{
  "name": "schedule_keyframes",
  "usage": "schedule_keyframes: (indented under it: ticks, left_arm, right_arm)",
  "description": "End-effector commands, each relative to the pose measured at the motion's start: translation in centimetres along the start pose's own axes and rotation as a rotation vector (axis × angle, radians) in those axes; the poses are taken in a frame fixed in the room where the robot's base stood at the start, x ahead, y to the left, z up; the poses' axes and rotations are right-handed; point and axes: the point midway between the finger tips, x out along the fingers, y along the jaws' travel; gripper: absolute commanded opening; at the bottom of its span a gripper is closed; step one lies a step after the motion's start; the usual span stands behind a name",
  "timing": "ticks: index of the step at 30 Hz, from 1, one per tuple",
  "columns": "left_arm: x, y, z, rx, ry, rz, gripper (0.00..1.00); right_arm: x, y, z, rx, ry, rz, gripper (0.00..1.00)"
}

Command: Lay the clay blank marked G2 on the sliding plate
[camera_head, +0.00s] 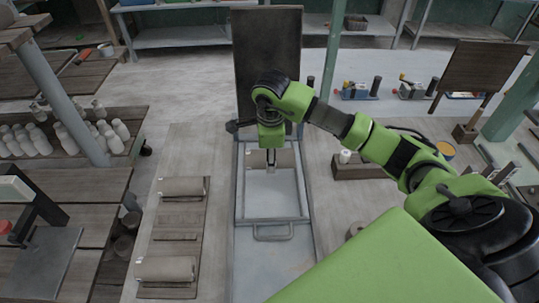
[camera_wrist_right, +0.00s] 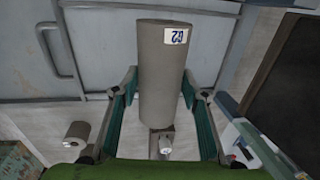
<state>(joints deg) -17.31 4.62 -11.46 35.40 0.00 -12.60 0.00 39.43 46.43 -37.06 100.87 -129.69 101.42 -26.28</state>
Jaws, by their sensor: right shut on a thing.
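The clay blank marked G2 (camera_wrist_right: 162,80) is a grey-brown cylinder with an upside-down "G2" label near its far end. My right gripper (camera_wrist_right: 160,122) is shut on it, with a finger on each side. In the head view the right gripper (camera_head: 271,163) is over the far part of the sliding plate (camera_head: 268,202), a grey framed plate with a handle at its front. The blank (camera_head: 286,158) shows crosswise behind the fingers there. I cannot tell whether it touches the plate. My left gripper is not in view.
Two more clay blanks (camera_head: 183,186) (camera_head: 166,269) lie on a wooden rack (camera_head: 178,222) left of the plate, with a bare space between them. A dark upright board (camera_head: 268,55) stands behind the plate. A wooden tray (camera_head: 365,170) is on the right. The plate's front part is clear.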

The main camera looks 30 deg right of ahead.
Motion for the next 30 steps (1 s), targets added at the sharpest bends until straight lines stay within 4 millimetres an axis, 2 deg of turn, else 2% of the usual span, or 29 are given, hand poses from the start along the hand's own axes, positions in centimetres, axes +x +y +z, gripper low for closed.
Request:
schedule_keyframes:
  ticks: [18, 30]
  left_arm:
    - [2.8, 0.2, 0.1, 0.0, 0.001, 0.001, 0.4]
    - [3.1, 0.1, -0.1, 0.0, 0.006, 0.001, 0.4]
  right_arm:
    - [4.4, 0.7, 0.1, 0.001, -0.002, -0.001, 0.01]
    - [4.9, 0.8, 0.1, 0.001, -0.002, -0.002, 0.01]
